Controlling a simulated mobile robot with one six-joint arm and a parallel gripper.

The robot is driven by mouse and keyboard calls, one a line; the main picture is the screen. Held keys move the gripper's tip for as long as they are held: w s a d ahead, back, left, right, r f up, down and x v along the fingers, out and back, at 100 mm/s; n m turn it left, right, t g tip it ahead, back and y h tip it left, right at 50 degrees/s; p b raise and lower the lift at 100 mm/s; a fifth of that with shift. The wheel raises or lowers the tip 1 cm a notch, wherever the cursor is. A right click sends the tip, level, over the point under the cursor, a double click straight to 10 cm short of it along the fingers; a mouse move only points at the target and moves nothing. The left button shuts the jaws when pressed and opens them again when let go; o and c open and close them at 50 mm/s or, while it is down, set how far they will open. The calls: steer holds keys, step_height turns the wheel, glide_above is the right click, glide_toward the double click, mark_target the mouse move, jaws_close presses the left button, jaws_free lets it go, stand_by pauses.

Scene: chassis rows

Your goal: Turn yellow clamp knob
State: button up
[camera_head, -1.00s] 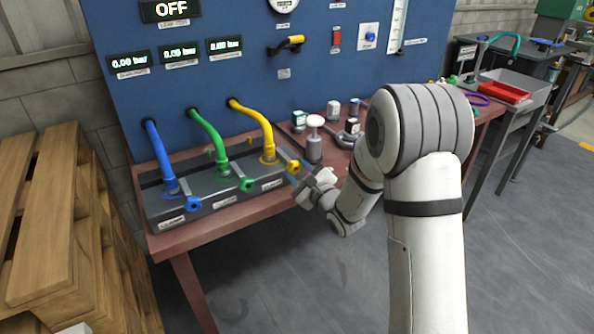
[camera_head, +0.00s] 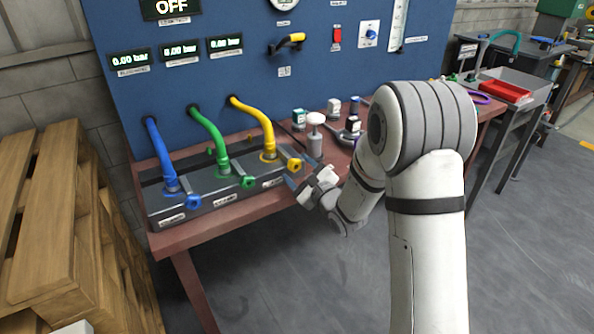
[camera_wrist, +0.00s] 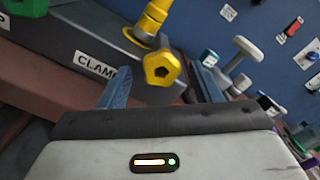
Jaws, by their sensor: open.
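The yellow clamp knob (camera_head: 294,164) sticks out of the front right part of the dark manifold block (camera_head: 215,203). In the wrist view the knob (camera_wrist: 162,67) is a lobed yellow wheel with a dark five-sided centre. A yellow hose (camera_head: 254,122) runs into the block behind it, and a "CLAMP" label (camera_wrist: 95,65) is beside it. My gripper (camera_head: 300,178) is just in front and to the right of the knob. In the wrist view its blue fingers (camera_wrist: 160,82) are spread with the knob framed between and beyond them. Contact is not visible.
A green knob (camera_head: 248,182) and a blue knob (camera_head: 193,202) stand left along the same block. A white-topped plunger (camera_head: 315,135) and small bottles stand right of it on the red-brown bench (camera_head: 190,240). The blue panel (camera_head: 150,90) rises behind.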

steer(key=v, duration=0.7)
steer(key=shift+s+d, duration=0.1)
steer(key=s+d+r+n+g+h+p, duration=0.55)
steer(key=d+r+n+h, duration=0.35)
steer(key=d+n, duration=0.2)
steer(key=s+r+n+g+p, duration=0.2)
steer(key=s+n, duration=0.1)
steer(key=s, duration=0.4)
steer(key=s+d+r+n+g+p, duration=0.1)
steer(key=s+r+n+g, duration=0.1)
steer(key=s+n, duration=0.2)
steer(key=s+d+r+n+g+h+p, duration=0.1)
steer(key=s+r+n+g+p, duration=0.1)
steer(key=s, duration=0.9)
steer(key=shift+d+r+n+g+p, duration=0.3)
steer(key=shift+r+n+g, duration=0.15)
steer(key=shift+n, duration=0.45)
